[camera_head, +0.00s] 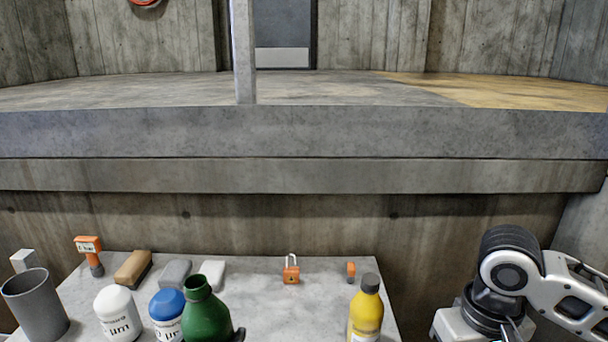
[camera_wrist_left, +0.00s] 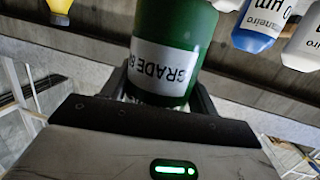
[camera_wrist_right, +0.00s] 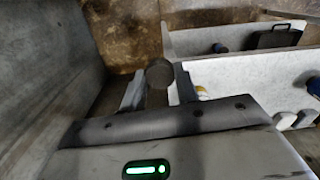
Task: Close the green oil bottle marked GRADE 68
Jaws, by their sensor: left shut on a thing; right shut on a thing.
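The green oil bottle (camera_head: 206,318) stands upright at the near edge of the table, with its neck bare and no cap on it. Its white label, reading GRADE 6 and a partly cut digit, shows upside down on the bottle in the left wrist view (camera_wrist_left: 165,70). My left gripper (camera_wrist_left: 163,98) is shut around the bottle's body; in the head view only a dark finger part (camera_head: 238,335) shows beside it. My right gripper (camera_wrist_right: 159,88) is shut on a dark round cap-like thing (camera_wrist_right: 159,73), away from the bottle at the right. Its fingertips are mostly hidden in the head view.
A blue-topped bottle (camera_head: 167,308) and a white bottle (camera_head: 117,315) stand close left of the green one, beside a grey cup (camera_head: 36,306). A yellow bottle (camera_head: 367,312) with a dark cap stands right. The table's middle is clear.

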